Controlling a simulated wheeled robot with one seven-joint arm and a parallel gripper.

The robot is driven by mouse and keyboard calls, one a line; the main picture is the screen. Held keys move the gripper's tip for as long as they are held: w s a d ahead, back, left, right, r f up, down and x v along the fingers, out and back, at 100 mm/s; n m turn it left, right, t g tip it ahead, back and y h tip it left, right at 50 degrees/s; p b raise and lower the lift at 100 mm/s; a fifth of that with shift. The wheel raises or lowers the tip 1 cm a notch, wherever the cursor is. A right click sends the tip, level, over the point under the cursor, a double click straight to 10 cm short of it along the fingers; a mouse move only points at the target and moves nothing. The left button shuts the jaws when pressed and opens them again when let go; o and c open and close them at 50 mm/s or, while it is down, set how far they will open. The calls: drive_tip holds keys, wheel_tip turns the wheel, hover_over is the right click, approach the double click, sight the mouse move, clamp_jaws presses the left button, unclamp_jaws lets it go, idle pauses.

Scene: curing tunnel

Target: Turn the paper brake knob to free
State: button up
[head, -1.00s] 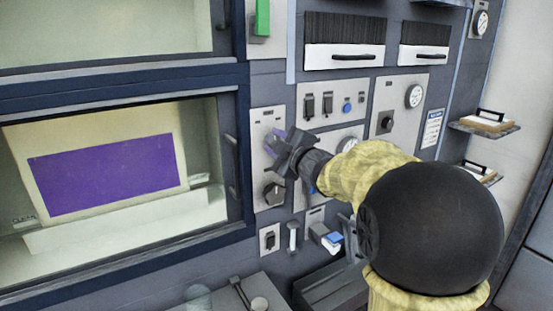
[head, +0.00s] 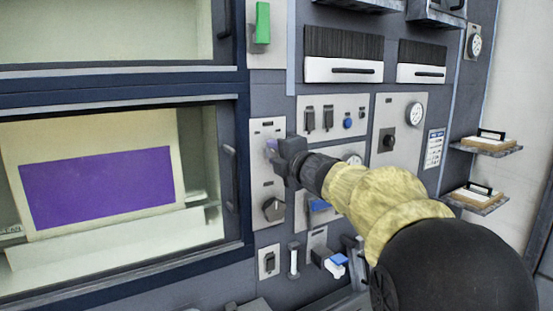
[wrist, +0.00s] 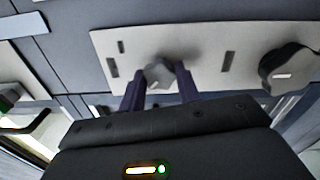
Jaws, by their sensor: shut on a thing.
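A pale plate (head: 268,187) on the cabinet front carries two knobs, one above the other. My gripper (head: 281,152) is at the upper knob, which is mostly hidden in the head view. In the wrist view, this grey lobed knob (wrist: 158,73) sits between the two dark fingers of my gripper (wrist: 159,84), which is shut on it. I take it as the paper brake knob; no label is readable. The lower knob (head: 273,208) is dark grey with a pale mark, and also shows free in the wrist view (wrist: 288,72).
Left of the plate is a window with a dark handle (head: 230,170) and a purple sheet (head: 100,187) behind it. Switches (head: 319,120), a gauge (head: 415,114) and a blue-ended lever (head: 335,262) are close on the right and below. A green handle (head: 262,22) is above.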

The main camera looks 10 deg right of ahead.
drive_tip(key=shift+f, duration=0.1)
drive_tip(key=o, duration=1)
drive_tip(key=shift+s+d, duration=0.15)
drive_tip(key=shift+s, duration=0.1)
drive_tip(key=b+v, duration=0.1)
drive_tip(key=v, duration=1.6)
drive_tip(key=shift+w, duration=0.1)
